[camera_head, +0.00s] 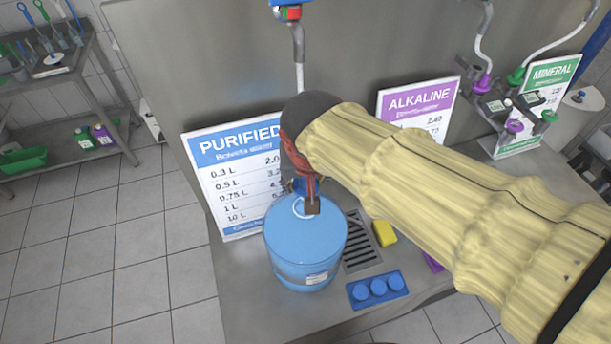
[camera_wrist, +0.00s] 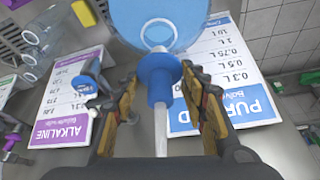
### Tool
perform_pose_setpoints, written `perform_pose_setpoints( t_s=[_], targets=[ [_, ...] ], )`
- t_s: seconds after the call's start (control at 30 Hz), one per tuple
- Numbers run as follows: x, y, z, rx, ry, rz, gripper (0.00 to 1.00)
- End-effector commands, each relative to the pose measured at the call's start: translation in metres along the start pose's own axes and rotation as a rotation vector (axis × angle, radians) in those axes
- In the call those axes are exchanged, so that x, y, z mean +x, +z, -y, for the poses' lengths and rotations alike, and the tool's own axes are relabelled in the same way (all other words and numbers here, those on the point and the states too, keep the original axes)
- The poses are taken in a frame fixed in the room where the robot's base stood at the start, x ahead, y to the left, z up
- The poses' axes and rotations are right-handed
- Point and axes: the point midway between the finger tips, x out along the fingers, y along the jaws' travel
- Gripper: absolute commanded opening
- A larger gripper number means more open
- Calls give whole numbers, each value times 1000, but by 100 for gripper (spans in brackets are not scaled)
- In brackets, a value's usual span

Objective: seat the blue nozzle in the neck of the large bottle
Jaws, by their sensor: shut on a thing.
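The large blue bottle (camera_head: 305,245) stands upright on the counter, its pale ring-shaped neck (camera_head: 299,207) facing up. In the wrist view the neck (camera_wrist: 158,24) is at the top centre. My gripper (camera_wrist: 160,82) is shut on the blue nozzle (camera_wrist: 160,68), with one finger on each side and a white hose trailing from it. The nozzle's tip overlaps the near rim of the neck in this view; I cannot tell whether it is inside. In the head view my gripper (camera_head: 310,200) is right at the neck and mostly hides the nozzle.
A PURIFIED sign (camera_head: 222,190) stands behind the bottle. A drain grate (camera_head: 360,250), a yellow sponge (camera_head: 384,233) and a blue holder with round caps (camera_head: 397,283) lie to its right. An ALKALINE sign (camera_head: 440,104) and hoses are farther right. Bare counter shows front left.

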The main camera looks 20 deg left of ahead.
Motion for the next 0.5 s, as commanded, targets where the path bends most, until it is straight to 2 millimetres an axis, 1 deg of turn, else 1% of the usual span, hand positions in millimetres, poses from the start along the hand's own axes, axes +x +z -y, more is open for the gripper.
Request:
perform_pose_setpoints(
  t_s=[0.5],
  targets=[
    [18,8,0,0,0,-1,17]
  ],
)
